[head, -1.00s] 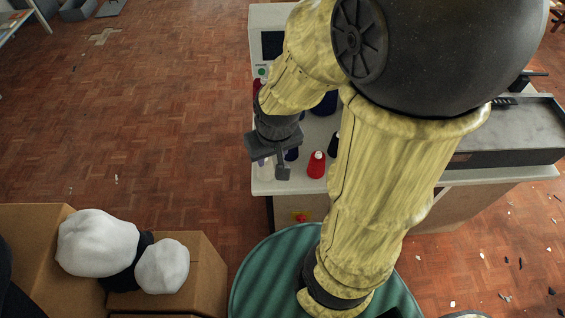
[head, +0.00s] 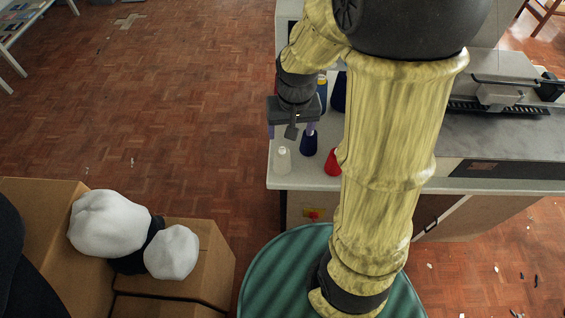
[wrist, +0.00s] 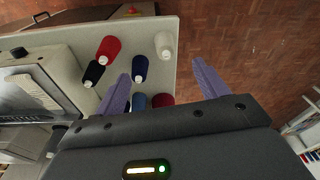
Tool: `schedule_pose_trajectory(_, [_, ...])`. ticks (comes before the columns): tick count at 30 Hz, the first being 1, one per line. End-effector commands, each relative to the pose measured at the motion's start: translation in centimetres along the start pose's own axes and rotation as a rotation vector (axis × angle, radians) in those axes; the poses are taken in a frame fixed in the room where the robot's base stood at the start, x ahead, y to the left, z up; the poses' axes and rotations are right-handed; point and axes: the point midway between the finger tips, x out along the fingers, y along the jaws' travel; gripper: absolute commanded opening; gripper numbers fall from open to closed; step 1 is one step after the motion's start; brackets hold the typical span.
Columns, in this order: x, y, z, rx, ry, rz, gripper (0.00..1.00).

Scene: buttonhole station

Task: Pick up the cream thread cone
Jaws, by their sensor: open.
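The cream thread cone (head: 282,160) stands upright near the front left corner of the pale station top (head: 310,180). In the wrist view the cream cone (wrist: 165,45) shows past my fingertips, roughly between their lines. My gripper (head: 291,132) is open and empty, above the station top and a little behind the cone in the head view. In the wrist view its two purple fingers (wrist: 161,70) are spread apart. No contact with the cone shows.
A navy cone (head: 309,144) stands close beside the cream cone, with a red cone (head: 333,162) to its right. In the wrist view a black cone (wrist: 93,73), a blue cone (wrist: 138,102) and a dark red cone (wrist: 162,100) also stand there. A grey machine (wrist: 35,88) is at left.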

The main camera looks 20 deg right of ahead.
Motion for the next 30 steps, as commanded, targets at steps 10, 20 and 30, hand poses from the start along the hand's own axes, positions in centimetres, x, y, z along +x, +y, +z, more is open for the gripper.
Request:
schedule_pose_trajectory(10, [5.0,-1.2,-7.1,0.159,-0.125,0.032,0.73])
schedule_pose_trajectory(20, [5.0,-1.3,-7.3,0.165,-0.130,0.033,0.73])
schedule_pose_trajectory(30, [9.0,-1.2,-6.6,0.166,-0.134,0.034,0.73])
